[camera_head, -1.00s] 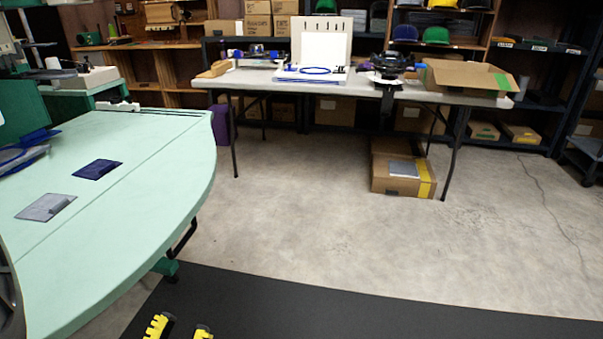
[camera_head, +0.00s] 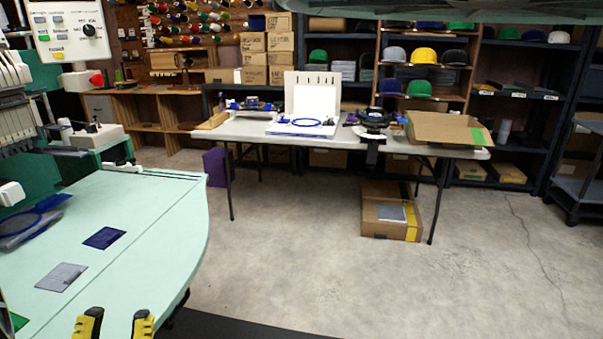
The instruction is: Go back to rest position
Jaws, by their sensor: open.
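My gripper (camera_head: 115,324) shows at the bottom left of the head view as two yellow and black fingertips. They stand apart with nothing seen between them. The gripper is over or in front of the near edge of the pale green machine table (camera_head: 150,225); I cannot tell its height above it. The rest of the gripper and the arm is below the frame.
A dark blue patch (camera_head: 104,238) and a grey patch (camera_head: 61,277) lie on the green table. A control panel (camera_head: 68,32) stands upper left. A white folding table (camera_head: 240,129) stands ahead, with a cardboard box (camera_head: 392,211) beneath.

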